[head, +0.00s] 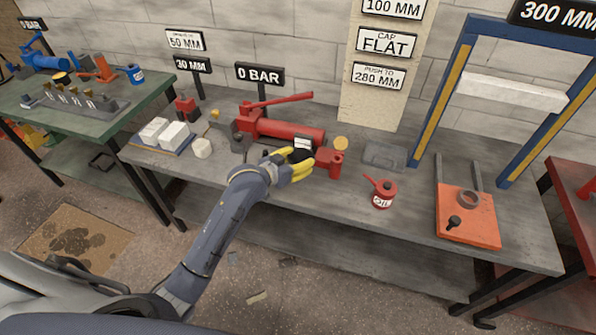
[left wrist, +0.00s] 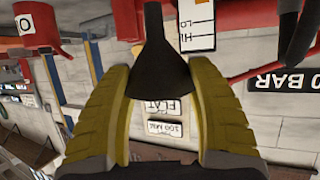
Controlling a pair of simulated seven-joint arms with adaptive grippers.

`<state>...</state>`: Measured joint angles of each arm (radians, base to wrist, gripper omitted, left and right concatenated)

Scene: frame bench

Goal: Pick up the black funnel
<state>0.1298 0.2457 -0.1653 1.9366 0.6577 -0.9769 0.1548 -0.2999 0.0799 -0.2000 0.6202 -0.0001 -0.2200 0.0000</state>
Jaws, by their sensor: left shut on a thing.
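The black funnel (left wrist: 158,65) is between the two yellow fingers of my left gripper (left wrist: 158,100) in the left wrist view. Its wide end is between the fingers and its narrow spout points to the top of that picture. In the head view my left gripper (head: 297,170) is shut on it over the grey bench, beside the red pump (head: 290,133). Only a dark part of the funnel (head: 300,155) shows there, partly hidden by the fingers. I cannot tell whether the funnel touches the bench. My right gripper is not in view.
A red oil can (head: 382,192) stands right of my gripper. A grey plate (head: 384,156) lies behind it. An orange board (head: 467,215) and a blue frame (head: 445,95) are further right. White blocks (head: 165,134) sit at the left. The bench's front edge (head: 330,210) is mostly clear.

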